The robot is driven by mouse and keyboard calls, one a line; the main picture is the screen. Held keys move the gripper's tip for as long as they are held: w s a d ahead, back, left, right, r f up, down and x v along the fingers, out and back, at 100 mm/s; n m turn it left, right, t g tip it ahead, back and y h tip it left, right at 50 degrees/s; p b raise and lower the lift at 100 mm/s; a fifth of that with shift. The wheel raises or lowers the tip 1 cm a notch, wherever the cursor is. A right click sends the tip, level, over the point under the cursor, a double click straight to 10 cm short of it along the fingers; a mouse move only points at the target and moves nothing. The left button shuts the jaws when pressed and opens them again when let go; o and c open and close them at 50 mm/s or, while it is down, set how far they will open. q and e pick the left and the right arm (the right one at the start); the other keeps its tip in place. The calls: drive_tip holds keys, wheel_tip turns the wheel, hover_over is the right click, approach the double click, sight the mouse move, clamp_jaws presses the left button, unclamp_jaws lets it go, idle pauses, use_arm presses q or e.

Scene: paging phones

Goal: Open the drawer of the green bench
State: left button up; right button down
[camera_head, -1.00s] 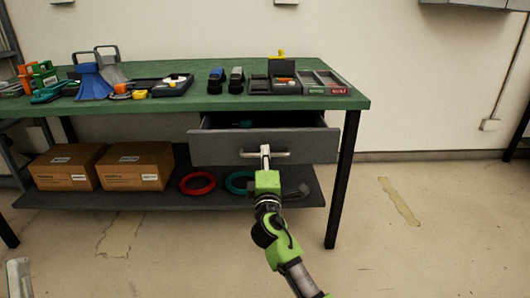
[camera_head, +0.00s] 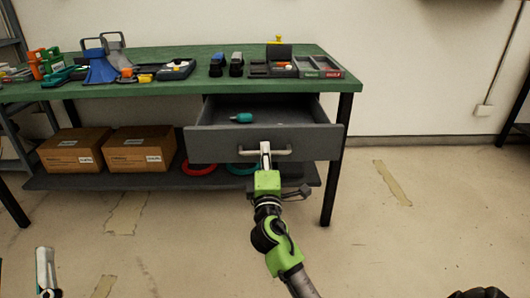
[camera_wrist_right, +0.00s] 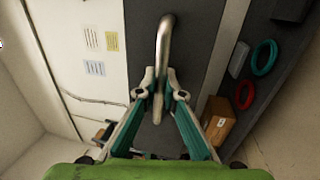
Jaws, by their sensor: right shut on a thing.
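The green bench (camera_head: 190,85) has a grey drawer (camera_head: 212,146) under its right part, and the drawer stands well out from the bench. A teal item (camera_head: 241,118) lies inside the drawer. My right gripper (camera_head: 265,155) is shut on the drawer's metal handle (camera_head: 283,152). The right wrist view shows both fingers (camera_wrist_right: 159,88) around the handle bar (camera_wrist_right: 166,38). A part of my left gripper (camera_head: 44,268) shows at the lower left, away from the bench, and its fingers are not clear.
Two cardboard boxes (camera_head: 140,150) and a red ring (camera_head: 198,169) are on the bench's lower shelf. Megaphones, phones and trays (camera_head: 320,71) stand on the bench top. The floor (camera_head: 370,240) in front and to the right is clear.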

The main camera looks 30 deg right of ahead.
drive_tip(key=c, duration=2.4)
unclamp_jaws()
drive_tip(key=shift+c, duration=0.2)
drive_tip(key=v, duration=1.2)
